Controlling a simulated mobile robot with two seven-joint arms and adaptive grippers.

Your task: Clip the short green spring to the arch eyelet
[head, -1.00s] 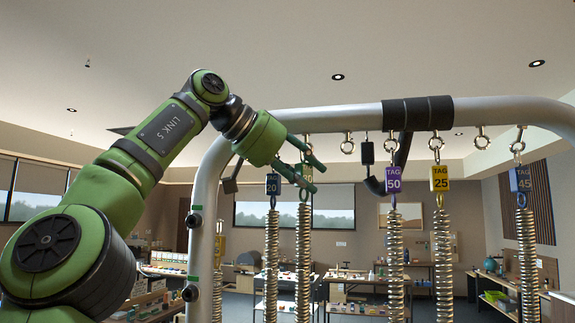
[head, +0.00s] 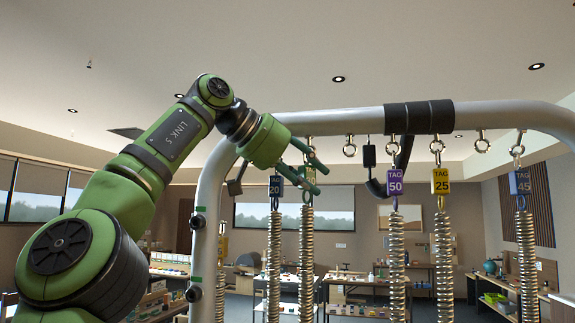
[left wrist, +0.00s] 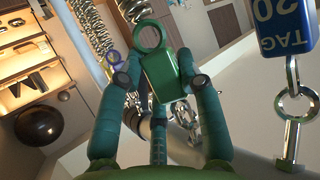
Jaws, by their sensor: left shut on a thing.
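My left gripper (head: 312,174) is just below the silver arch (head: 340,121), near its left bend. In the left wrist view, the gripper (left wrist: 168,82) is shut on the green block (left wrist: 163,77) of a spring. A green ring (left wrist: 150,37) at the block's end joins a metal coil (left wrist: 130,9). In the head view, that coil (head: 306,255) hangs below the fingers. An eyelet (head: 309,141) shows just above the gripper. A metal clip or ring (left wrist: 186,116) shows behind the block; the fingers partly hide it, so I cannot tell whether it joins the eyelet.
The blue TAG 20 spring (head: 275,187) hangs close left of the held one. To the right hang the purple TAG 50 (head: 395,182), yellow TAG 25 (head: 440,181) and blue TAG 45 (head: 520,182) springs.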

